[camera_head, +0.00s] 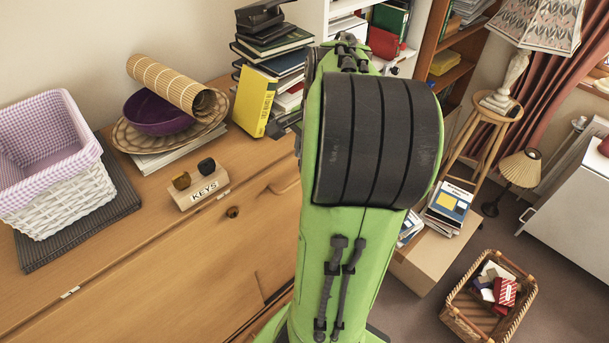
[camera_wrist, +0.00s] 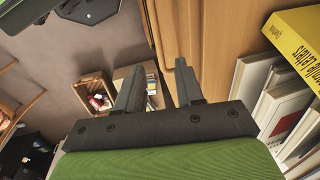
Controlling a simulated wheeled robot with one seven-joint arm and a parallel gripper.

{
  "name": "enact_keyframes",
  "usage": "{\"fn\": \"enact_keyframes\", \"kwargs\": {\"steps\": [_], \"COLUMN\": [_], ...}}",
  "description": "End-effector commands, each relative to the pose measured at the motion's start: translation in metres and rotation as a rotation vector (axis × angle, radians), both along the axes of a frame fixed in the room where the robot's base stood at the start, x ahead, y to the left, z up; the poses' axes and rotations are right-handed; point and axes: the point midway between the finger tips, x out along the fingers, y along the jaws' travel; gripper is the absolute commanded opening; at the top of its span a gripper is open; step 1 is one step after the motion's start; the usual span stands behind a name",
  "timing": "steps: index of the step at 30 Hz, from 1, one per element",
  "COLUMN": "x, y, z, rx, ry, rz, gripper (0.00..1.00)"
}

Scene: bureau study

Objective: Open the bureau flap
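The bureau's wooden front (camera_head: 190,240) shows in the camera_head view below the flat top, with a small dark round knob or lock (camera_head: 232,212) near its upper edge. The flap looks shut, though my green arm hides its right part. In the camera_wrist view my gripper (camera_wrist: 160,76) is open, its two dark fingers apart with nothing held between them. Bare wood of the bureau (camera_wrist: 215,45) lies beside the right finger. A raised wooden strip shows close to that fingertip; I cannot tell whether they touch.
On the bureau top stand a white wicker basket (camera_head: 70,190), a purple bowl (camera_head: 158,112), a KEYS block (camera_head: 198,185) and a yellow book (camera_head: 254,101). A floor basket (camera_head: 465,318), a lamp stool (camera_head: 483,110) and a box with books (camera_head: 425,262) stand right of my arm.

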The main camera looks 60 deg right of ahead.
Motion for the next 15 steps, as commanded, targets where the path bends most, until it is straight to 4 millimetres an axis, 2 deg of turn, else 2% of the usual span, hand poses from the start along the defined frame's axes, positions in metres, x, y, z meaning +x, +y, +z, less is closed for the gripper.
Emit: {"fn": "enact_keyframes", "kwargs": {"steps": [1,6,10,15], "x": [0.002,0.009,0.012,0.012], "y": [0.0,-0.001,-0.002,-0.002], "z": [-0.016,-0.048,-0.059,-0.06], "rx": [0.004,0.002,0.0,-0.001], "ry": [0.001,0.001,0.001,0.0], "rz": [0.002,0.001,0.001,0.002], "gripper": [0.37,0.37,0.37,0.37]}}
